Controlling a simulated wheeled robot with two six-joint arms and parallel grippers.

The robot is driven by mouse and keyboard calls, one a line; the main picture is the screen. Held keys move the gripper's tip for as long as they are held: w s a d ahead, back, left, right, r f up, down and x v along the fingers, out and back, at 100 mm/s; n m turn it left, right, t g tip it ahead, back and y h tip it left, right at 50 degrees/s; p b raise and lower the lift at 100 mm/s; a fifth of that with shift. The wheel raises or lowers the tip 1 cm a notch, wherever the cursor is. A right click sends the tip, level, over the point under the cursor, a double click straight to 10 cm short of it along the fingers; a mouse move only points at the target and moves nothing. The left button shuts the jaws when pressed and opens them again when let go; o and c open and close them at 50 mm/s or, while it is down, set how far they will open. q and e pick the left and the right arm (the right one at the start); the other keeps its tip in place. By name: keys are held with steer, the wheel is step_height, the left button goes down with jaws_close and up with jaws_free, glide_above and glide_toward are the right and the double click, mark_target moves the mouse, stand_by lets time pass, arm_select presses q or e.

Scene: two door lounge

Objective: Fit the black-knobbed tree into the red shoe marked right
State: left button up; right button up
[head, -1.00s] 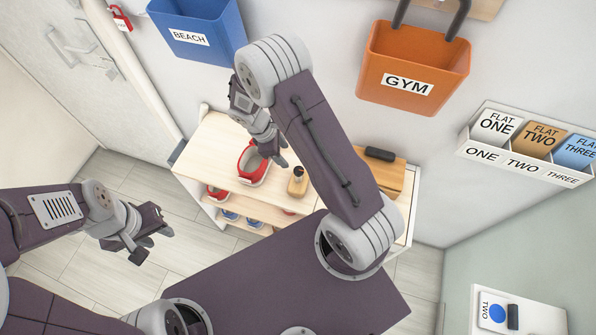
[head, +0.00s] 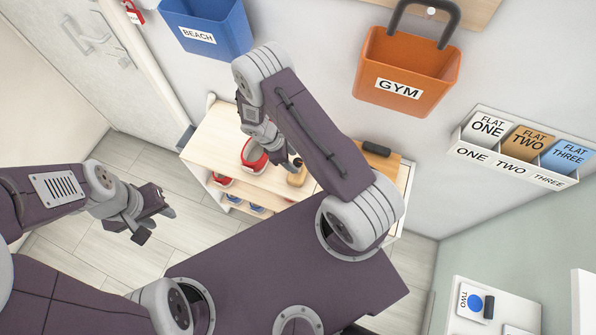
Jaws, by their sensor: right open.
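A red shoe (head: 254,157) with a pale sole sits on top of the light wooden shoe bench (head: 212,140). Any marking on it is too small to read. A wooden shoe tree (head: 297,177) with a dark knob stands to its right, partly hidden by my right gripper. My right gripper (head: 286,157) is open and reaches down over the bench between the shoe and the tree, its fingers close to the knob. I cannot tell whether they touch it. My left gripper (head: 154,220) is open and empty over the floor, left of the bench.
Red shoes (head: 221,181) and blue shoes (head: 234,200) stand on the lower shelves. A wooden box (head: 385,166) with a black handle sits on the bench's right end. A blue BEACH bin (head: 215,35) and an orange GYM bin (head: 408,75) hang above.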

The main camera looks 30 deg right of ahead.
mark_target(295, 164)
steer(key=x, duration=0.2)
steer(key=p+x, duration=0.1)
steer(key=shift+a+f, duration=0.1)
steer(key=shift+f, duration=0.3)
steer(key=shift+s+d+f, duration=0.1)
steer(key=shift+d+f, duration=0.1)
steer(key=shift+a, duration=0.1)
jaws_close()
stand_by(0.8)
